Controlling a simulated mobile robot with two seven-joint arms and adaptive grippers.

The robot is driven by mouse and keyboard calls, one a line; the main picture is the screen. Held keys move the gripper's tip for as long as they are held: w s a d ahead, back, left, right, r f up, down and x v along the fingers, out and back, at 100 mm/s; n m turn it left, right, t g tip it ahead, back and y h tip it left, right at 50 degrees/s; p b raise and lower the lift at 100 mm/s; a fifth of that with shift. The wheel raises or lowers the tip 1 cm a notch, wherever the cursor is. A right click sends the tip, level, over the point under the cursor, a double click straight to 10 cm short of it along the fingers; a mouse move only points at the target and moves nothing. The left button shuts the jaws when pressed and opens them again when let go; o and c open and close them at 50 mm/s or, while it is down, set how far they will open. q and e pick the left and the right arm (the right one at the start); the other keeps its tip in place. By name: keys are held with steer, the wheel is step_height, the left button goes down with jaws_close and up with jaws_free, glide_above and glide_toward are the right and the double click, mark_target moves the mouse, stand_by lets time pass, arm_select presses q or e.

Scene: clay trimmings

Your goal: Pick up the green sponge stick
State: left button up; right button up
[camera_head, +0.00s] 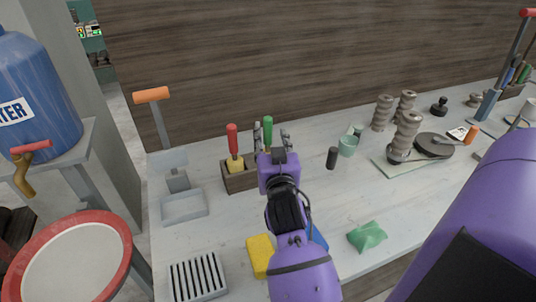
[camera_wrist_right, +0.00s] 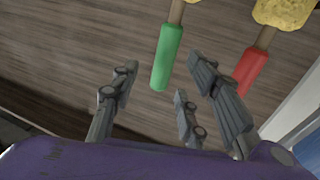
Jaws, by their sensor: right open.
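The green sponge stick (camera_head: 268,125) stands upright in a wooden holder (camera_head: 239,182) on the workbench, its green handle up. My right gripper (camera_head: 271,137) is open in front of it and hides its lower part in the head view. In the right wrist view, the green handle (camera_wrist_right: 166,58) points into the gap between the spread fingers of my right gripper (camera_wrist_right: 158,82). I cannot tell whether any finger touches it. My left gripper is not in view.
A red-handled sponge stick (camera_head: 232,140) with a yellow sponge stands left in the same holder. A dark cylinder (camera_head: 332,158) and a green cup (camera_head: 347,146) stand to the right. A yellow sponge (camera_head: 259,255) and green cloth (camera_head: 367,236) lie nearer. The wooden wall (camera_head: 300,60) is behind.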

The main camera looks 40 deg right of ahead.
mark_target(268, 132)
steer(key=x, duration=0.5)
steer(key=shift+w+a+f+p, duration=0.1)
steer(key=shift+w+f+p, duration=0.1)
steer(key=shift+p, duration=0.15)
steer(key=shift+s, duration=0.1)
jaws_close()
